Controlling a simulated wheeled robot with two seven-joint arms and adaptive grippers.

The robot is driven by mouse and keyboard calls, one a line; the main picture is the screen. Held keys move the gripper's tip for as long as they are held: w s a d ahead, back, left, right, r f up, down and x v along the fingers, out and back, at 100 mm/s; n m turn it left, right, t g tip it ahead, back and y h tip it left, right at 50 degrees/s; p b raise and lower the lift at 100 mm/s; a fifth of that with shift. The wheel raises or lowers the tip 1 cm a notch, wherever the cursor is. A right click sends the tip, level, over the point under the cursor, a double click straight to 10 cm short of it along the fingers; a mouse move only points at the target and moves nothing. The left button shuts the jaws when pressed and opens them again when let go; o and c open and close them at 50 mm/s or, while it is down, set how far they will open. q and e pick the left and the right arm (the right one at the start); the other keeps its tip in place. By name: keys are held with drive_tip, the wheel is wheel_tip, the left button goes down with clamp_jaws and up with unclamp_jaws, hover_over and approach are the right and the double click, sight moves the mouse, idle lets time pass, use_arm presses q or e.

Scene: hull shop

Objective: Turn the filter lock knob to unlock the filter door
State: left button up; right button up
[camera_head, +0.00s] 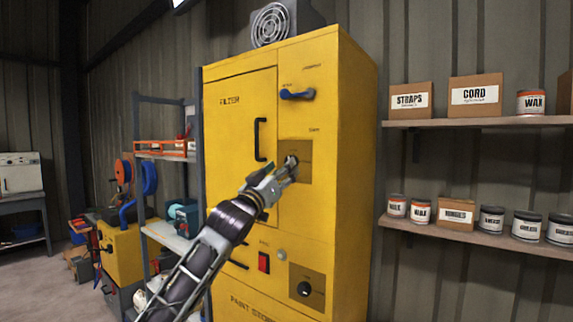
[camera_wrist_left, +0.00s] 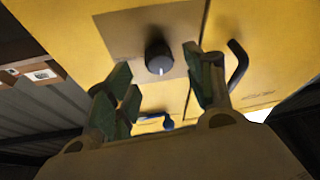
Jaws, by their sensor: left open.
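The black filter lock knob (camera_wrist_left: 158,58), with a white mark, sits on a brown plate (camera_wrist_left: 112,32) in the left wrist view. In the head view this plate (camera_head: 303,176) is beside the yellow filter door (camera_head: 238,125), which is closed and has a black handle (camera_head: 260,139). My left gripper (camera_head: 285,172) is open in front of the plate. Its green-padded fingers are on either side of the knob in the left wrist view, and contact is not visible. The gripper partly covers the knob in the head view. My right gripper is not in view.
A blue lever (camera_head: 297,94) is above the plate. A red switch (camera_head: 264,262) and another black knob (camera_head: 304,289) are lower on the cabinet. Shelves with boxes and cans (camera_head: 480,228) stand at right. A rack (camera_head: 163,150) stands close at left.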

use_arm(q)
drive_tip(key=x, duration=0.3)
drive_tip(key=shift+w+d+p, duration=0.15)
drive_tip(key=shift+p, duration=0.25)
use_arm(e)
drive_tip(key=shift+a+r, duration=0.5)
use_arm(q)
drive_tip(key=c, duration=1)
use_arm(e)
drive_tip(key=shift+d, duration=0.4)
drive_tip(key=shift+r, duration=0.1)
